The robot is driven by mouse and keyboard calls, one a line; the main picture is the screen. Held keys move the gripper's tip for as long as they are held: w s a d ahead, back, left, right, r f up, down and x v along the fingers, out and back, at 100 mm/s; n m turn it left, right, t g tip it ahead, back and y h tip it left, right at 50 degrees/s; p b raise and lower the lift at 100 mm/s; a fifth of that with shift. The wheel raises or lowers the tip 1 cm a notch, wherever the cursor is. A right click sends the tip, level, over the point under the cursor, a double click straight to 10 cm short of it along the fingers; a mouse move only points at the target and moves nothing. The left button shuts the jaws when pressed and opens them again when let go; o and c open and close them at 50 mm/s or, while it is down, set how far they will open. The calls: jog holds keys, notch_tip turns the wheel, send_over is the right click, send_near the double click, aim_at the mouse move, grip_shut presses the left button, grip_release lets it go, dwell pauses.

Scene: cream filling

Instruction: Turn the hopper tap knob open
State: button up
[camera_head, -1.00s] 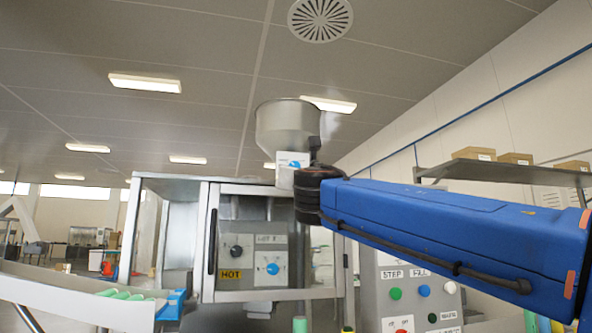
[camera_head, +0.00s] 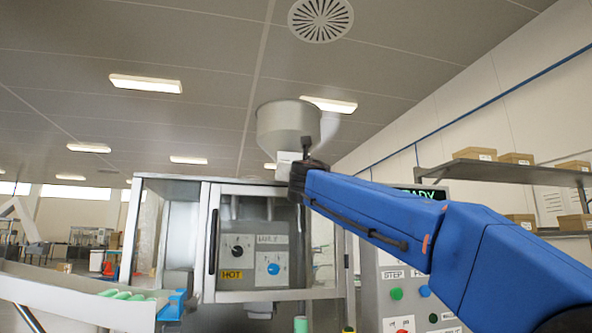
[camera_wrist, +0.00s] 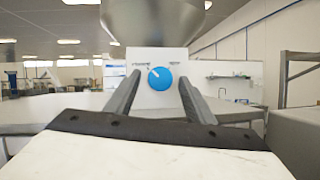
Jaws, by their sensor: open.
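The hopper tap knob (camera_wrist: 160,78) is a blue disc with a white pointer line, on a white tap block (camera_wrist: 154,98) under the metal hopper. In the wrist view its pointer tilts to the upper left. My gripper (camera_wrist: 157,85) is open, with one dark finger on each side of the knob; I cannot tell how close the fingertips are to it. In the head view the hopper (camera_head: 287,125) stands above the machine, and my gripper (camera_head: 302,168) is at the tap block. The knob is hidden there behind my gripper.
Below the hopper is a glass-fronted cabinet (camera_head: 212,245) with a black knob (camera_head: 237,252) and a lower blue knob (camera_head: 274,269). A control panel (camera_head: 403,302) with coloured buttons stands at the right. A shelf with boxes (camera_head: 517,159) is on the right wall.

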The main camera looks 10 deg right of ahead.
jog(key=shift+c, duration=0.3)
jog(key=c, duration=1)
jog(key=shift+m, duration=0.5)
jog(key=m+h, duration=0.1)
jog(key=m+g, duration=0.1)
jog(key=m, duration=0.1)
jog(key=m+h, duration=0.1)
jog(key=m, duration=0.1)
jog(key=shift+w+a+r+g+h, duration=0.1)
jog(key=shift+a+g+h, duration=0.15)
jog(key=shift+g+h, duration=0.05)
jog(key=m+g, duration=0.1)
jog(key=m, duration=0.1)
jog(key=m+g+h, duration=0.1)
jog(key=m, duration=0.2)
jog(key=shift+a+r+m, duration=0.1)
jog(key=shift+r+m, duration=0.1)
jog(key=shift+m, duration=0.1)
jog(key=m+g, duration=0.1)
jog(key=m, duration=0.1)
jog(key=m+g, duration=0.1)
jog(key=m, duration=0.1)
jog(key=shift+r+m+h, duration=0.2)
jog(key=shift+m+h, duration=0.1)
jog(key=shift+m, duration=0.1)
jog(key=m+g+y, duration=0.1)
jog(key=m, duration=0.2)
jog(key=shift+r+m, duration=0.15)
jog(key=shift+m, duration=0.15)
